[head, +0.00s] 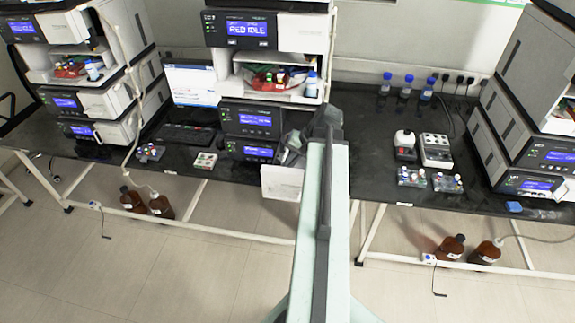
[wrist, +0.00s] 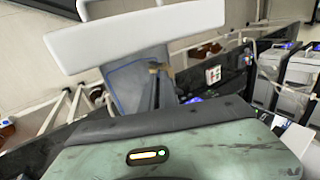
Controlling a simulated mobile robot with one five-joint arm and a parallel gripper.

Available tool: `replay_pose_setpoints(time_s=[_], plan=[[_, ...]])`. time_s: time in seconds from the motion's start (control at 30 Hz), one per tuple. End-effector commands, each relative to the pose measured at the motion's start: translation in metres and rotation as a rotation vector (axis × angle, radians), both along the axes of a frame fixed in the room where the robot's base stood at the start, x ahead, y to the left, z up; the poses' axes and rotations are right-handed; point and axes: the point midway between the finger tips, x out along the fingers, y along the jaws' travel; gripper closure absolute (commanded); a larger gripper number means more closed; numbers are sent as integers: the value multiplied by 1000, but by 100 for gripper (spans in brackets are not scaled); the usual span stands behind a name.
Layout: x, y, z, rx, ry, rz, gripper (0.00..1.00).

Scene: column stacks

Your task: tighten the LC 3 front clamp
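My arm reaches up the middle of the head view. My gripper (head: 294,142) is at its far end, beside the lower part of the middle instrument stack (head: 250,120), mostly hidden by the arm. A white open panel (head: 282,183) stands out in front of that stack, just below the gripper. In the wrist view a white panel (wrist: 135,35) crosses the top, with a grey tray-like part (wrist: 128,82) below it. Narrow dark finger-like parts (wrist: 163,90) show there beside a small brown piece. I cannot make out the front clamp or an LC 3 label.
Other stacks stand at left (head: 85,100) and right (head: 530,120) on the black bench (head: 350,178). Blue-capped bottles (head: 404,95), a white-capped device (head: 405,143) and small racks (head: 411,177) stand right of my arm. Brown bottles (head: 160,206) stand on the floor.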

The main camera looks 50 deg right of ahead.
Motion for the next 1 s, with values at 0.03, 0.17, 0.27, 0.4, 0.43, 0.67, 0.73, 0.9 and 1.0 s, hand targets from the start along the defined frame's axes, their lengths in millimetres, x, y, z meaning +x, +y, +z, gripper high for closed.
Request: replay_pose_setpoints(time_s=[0.03,0.17,0.27,0.4,0.43,0.67,0.73,0.9,1.0], plan=[[-2,0,-8,22,-28,0,100],[-6,-2,-11,67,-101,2,100],[-8,-4,-13,97,-150,2,100],[-10,-5,-13,131,-204,4,100],[-11,-5,-13,136,-212,4,100],[-12,-5,-12,161,-251,5,100],[-12,-5,-11,164,-255,6,100],[-12,-5,-10,165,-256,6,100],[-12,-5,-10,165,-256,6,100]])
